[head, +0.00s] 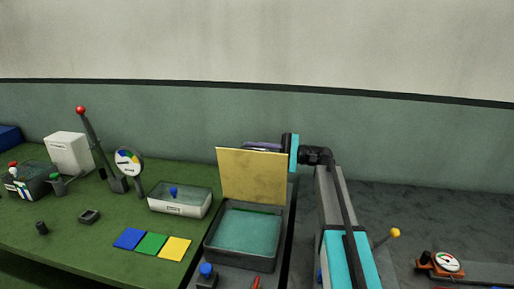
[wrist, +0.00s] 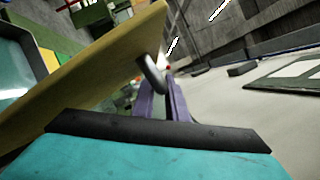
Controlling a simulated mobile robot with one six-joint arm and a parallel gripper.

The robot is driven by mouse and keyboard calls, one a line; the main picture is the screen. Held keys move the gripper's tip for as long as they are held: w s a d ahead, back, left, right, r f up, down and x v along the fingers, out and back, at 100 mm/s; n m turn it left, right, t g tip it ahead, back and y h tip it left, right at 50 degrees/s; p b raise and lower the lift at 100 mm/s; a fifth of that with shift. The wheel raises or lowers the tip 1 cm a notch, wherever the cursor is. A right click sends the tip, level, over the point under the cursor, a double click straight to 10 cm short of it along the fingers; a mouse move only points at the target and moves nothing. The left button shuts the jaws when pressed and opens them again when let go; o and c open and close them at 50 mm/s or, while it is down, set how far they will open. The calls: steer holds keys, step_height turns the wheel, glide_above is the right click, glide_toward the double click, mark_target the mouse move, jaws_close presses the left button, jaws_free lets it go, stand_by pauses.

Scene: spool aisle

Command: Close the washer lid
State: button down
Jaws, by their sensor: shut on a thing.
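The washer (head: 207,248) is a dark grey tub with a teal inside, at the lower middle of the head view. Its yellow lid (head: 252,177) stands raised, nearly upright, at the tub's far side. My gripper (head: 264,146) is behind the lid's top edge, mostly hidden by it in the head view. In the wrist view the lid (wrist: 85,78) slants across the left, with a dark curved handle (wrist: 151,76) on its outer face. The purple fingers of my gripper (wrist: 172,104) are shut on this handle, though the contact is partly hidden.
Blue, green and yellow squares (head: 153,244) lie on the green bench left of the washer. A clear-sided tray (head: 180,208) and a red-knobbed lever (head: 98,150) stand behind them. A blue-topped knob (head: 206,271) is at the washer's front. A gauge (head: 446,263) is at the lower right.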

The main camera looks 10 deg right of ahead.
steer(key=shift+f, duration=0.1)
steer(key=c, duration=1.8)
jaws_free()
steer(key=shift+o, duration=0.2)
steer(key=b+v, duration=0.2)
steer(key=v, duration=1.1)
steer(key=shift+d, duration=0.4)
